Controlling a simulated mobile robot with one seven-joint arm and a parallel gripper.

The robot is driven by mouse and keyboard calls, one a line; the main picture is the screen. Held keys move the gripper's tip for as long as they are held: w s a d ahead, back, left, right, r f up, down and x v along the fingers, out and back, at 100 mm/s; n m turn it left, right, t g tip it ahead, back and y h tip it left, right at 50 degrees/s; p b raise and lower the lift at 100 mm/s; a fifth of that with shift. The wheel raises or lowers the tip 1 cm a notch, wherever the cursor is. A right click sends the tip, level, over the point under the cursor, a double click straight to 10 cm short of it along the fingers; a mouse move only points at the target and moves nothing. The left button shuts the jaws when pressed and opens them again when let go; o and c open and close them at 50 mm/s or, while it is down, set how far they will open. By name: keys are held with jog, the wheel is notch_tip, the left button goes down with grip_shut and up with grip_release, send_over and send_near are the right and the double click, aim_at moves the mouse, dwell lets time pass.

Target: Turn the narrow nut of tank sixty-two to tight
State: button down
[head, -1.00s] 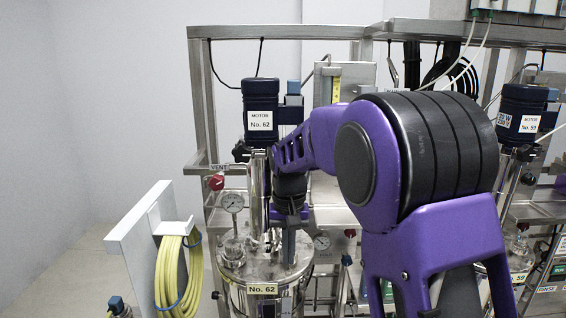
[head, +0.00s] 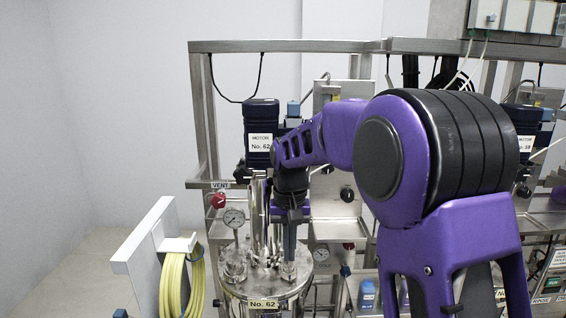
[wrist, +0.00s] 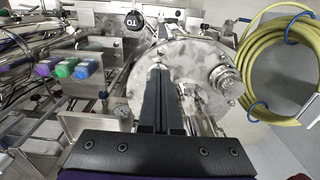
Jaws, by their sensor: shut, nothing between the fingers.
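Tank sixty-two is the steel vessel with the "No. 62" label (head: 263,304) on its front, below a blue motor (head: 261,118) also marked No. 62. Its round lid (head: 238,287) carries fittings and upright tubes. My gripper (head: 289,258) points down over the right part of the lid. In the wrist view, my gripper (wrist: 160,74) has its two dark fingers together and empty, their tips over the lid (wrist: 195,55). A round ridged fitting (wrist: 222,79) shows on the lid right of the fingers. I cannot make out which fitting is the narrow nut; the fingers may hide it.
A pressure gauge (head: 234,218) and a red vent knob (head: 219,200) stand left of the fingers. A coiled yellow hose (head: 174,286) hangs on a white panel (head: 146,250) at the left. Steel frame posts surround the tank. The floor at far left is clear.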

notch_tip(320, 180, down, 4)
jog(key=b, duration=0.3)
jog(key=shift+r+b, duration=0.1)
jog(key=shift+b, duration=0.2)
jog(key=shift+f+b, duration=0.55)
jog(key=shift+f, duration=0.75)
jog(key=shift+w+p, duration=0.45)
jog(key=shift+w, duration=0.05)
jog(key=shift+w+r+p, duration=0.1)
jog(key=shift+r+p, duration=0.05)
jog(key=shift+p, duration=1)
